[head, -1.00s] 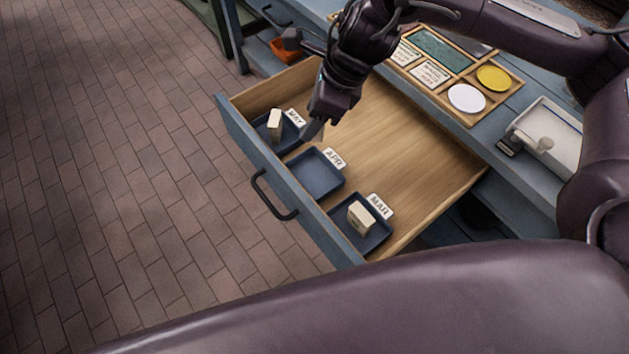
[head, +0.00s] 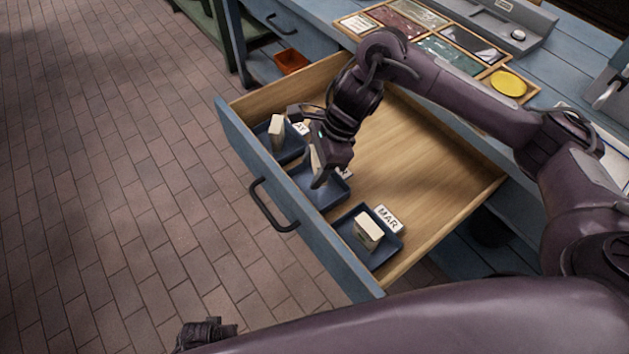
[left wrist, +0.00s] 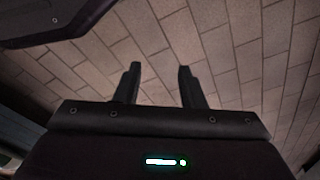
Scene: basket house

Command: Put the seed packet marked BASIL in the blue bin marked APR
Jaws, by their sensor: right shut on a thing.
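The blue bin marked APR (head: 334,194) is in the open drawer, between the other two bins. Its label is mostly hidden behind my right gripper. My right gripper (head: 319,178) is at this bin, pointing down, shut on a pale seed packet (head: 314,160). Only a sliver of the packet shows, and its marking cannot be read. I cannot tell whether the packet touches the bin floor. My left gripper (left wrist: 159,72) is open and empty above the brick floor in the left wrist view.
The bin marked MAR (head: 384,253) and the far-left bin (head: 293,153), its label partly covered, each hold a pale packet. The drawer (head: 430,185) has bare wood on its right. A bench tray (head: 440,45) and an orange box (head: 291,61) lie beyond.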

